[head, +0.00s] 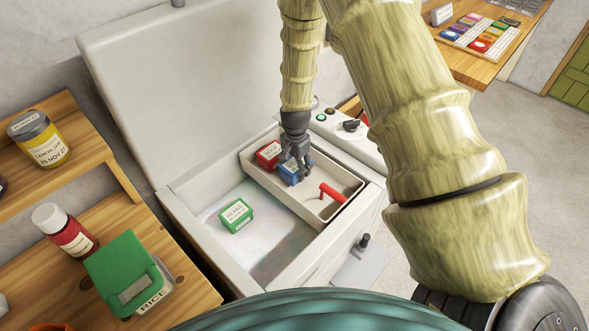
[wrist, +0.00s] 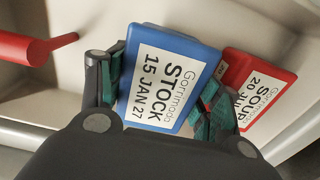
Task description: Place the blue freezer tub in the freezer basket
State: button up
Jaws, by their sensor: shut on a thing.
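The blue freezer tub (wrist: 172,80) has a white label reading "STOCK 15 JAN 27". It sits between the two fingers of my gripper (wrist: 155,92), which is shut on it. In the head view my gripper (head: 296,165) points down inside the freezer basket (head: 318,207), with the blue tub (head: 289,173) partly hidden behind the fingers. The basket is a pale, long box in the right part of the open chest freezer. I cannot tell whether the tub touches the basket floor.
A red soup tub (head: 268,154) is in the basket close beside the blue one. A red handle (head: 333,193) stands at the basket's near side. A green tub (head: 236,215) lies on the freezer floor. The raised lid (head: 180,85) stands behind; a wooden shelf (head: 150,235) is at left.

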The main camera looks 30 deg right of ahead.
aim_at(295, 163)
jog(key=shift+w+f, duration=0.2)
jog(key=shift+f, duration=0.85)
jog(key=shift+s+r, duration=0.1)
jog(key=o, duration=0.8)
jog(key=shift+f, duration=0.2)
jog(key=o, duration=0.5)
jog(key=shift+r, duration=0.25)
jog(key=shift+r+b, duration=1.3)
jog(key=shift+r, duration=4.65)
